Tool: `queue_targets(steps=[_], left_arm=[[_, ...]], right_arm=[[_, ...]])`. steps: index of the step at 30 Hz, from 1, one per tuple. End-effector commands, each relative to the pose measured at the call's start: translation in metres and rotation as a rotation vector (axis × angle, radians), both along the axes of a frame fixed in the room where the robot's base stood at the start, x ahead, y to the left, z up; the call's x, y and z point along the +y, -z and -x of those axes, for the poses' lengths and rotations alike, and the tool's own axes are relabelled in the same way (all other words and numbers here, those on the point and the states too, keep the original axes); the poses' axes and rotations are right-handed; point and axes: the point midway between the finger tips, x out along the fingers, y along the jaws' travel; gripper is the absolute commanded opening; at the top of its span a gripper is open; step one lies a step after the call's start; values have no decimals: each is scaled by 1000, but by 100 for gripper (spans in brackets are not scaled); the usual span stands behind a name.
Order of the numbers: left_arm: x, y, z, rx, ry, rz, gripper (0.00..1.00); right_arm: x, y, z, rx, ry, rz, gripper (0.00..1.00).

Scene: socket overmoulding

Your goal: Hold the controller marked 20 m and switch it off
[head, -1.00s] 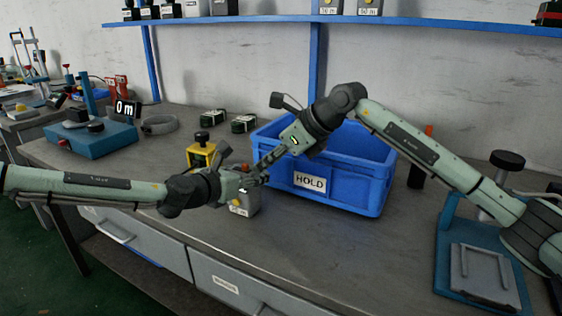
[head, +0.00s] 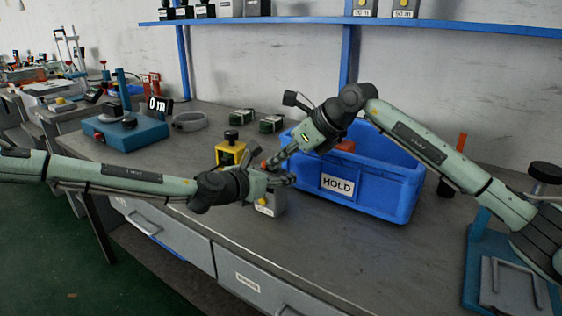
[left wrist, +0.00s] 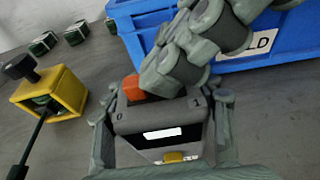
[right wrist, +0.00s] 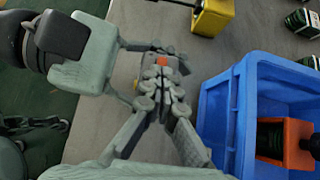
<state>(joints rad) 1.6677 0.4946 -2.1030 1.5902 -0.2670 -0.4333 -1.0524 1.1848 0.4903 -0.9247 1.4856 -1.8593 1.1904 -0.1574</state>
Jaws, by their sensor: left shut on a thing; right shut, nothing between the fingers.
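The controller (head: 268,206) is a small grey box standing on the bench left of the blue bin; its front label is too small to read in the head view. In the left wrist view the controller (left wrist: 160,118) shows an orange-red switch (left wrist: 132,88), a blank-looking white label and a yellow part. My left gripper (head: 274,184) is shut around its sides. My right gripper (right wrist: 160,88) is shut and empty, its fingertips just above or at the controller's top beside the switch (right wrist: 164,61). I cannot tell whether they touch, nor the switch's position.
The blue bin (head: 390,200) marked HOLD stands close on the right, with an orange-and-black device (right wrist: 283,139) inside. A yellow device (head: 229,153) stands just behind the controller.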

Motion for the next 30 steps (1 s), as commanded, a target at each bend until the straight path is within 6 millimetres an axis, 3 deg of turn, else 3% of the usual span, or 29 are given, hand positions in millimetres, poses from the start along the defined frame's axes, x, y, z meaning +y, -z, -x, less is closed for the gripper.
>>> queue_targets(steps=[5,12,21,30], left_arm=[[-2,-1,1,0,5,0,21],[-2,-1,1,-1,4,1,21],[-1,0,1,-1,2,0,21],[-1,-1,0,-1,2,0,21]], right_arm=[[-3,1,2,1,0,1,0],[-36,1,24,0,3,2,0],[-74,-49,51,-2,2,0,0],[-91,-70,63,1,1,0,0]])
